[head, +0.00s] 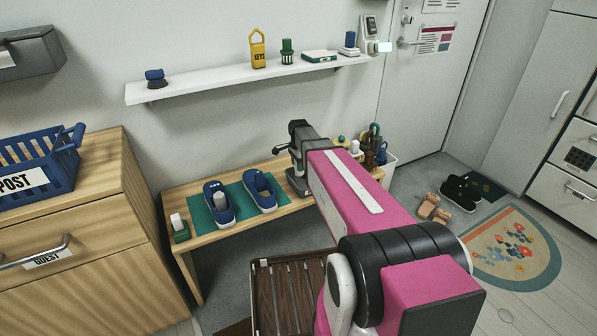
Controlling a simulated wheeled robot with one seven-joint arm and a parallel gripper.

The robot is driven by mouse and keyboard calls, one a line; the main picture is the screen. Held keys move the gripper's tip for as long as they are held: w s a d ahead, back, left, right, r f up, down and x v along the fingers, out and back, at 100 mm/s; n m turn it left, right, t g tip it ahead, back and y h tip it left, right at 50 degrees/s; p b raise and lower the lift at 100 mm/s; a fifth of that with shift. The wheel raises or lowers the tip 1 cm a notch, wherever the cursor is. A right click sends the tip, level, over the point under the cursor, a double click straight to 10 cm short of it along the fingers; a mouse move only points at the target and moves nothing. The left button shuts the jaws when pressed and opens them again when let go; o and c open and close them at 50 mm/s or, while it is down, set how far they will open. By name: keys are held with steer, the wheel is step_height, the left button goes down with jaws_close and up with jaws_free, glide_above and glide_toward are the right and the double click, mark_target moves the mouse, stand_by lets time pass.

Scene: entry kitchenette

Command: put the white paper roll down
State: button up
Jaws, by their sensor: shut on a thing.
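My gripper (298,155) is at the far end of my pink arm, over the right part of the low wooden bench (192,256). I cannot tell whether the held thing touches the bench.
On the bench, blue shoes (267,200) stand on a green mat (198,209), with a green-and-white item (179,228) to their left. A white wall shelf (200,86) holds small items above. A slatted brown rack (295,300) is in front.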

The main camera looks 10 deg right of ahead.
steer(key=shift+f, duration=1.85)
steer(key=shift+f, duration=0.15)
steer(key=o, duration=1)
step_height(320, 180, up, 12)
steer(key=shift+s+r, duration=0.1)
steer(key=s+f+n, duration=0.1)
steer(key=s+n, duration=0.1)
steer(key=s, duration=0.1)
steer(key=s+f+n, duration=0.1)
steer(key=s+n, duration=0.1)
steer(key=s, duration=0.2)
steer(key=s+f+n, duration=0.2)
steer(key=s, duration=0.2)
steer(key=shift+s+d, duration=0.2)
steer(key=shift+d, duration=0.05)
steer(key=s+f+n, duration=0.2)
steer(key=s+n, duration=0.6)
steer(key=s, duration=0.3)
steer(key=shift+s+d+f, duration=0.2)
steer(key=shift+f, duration=0.15)
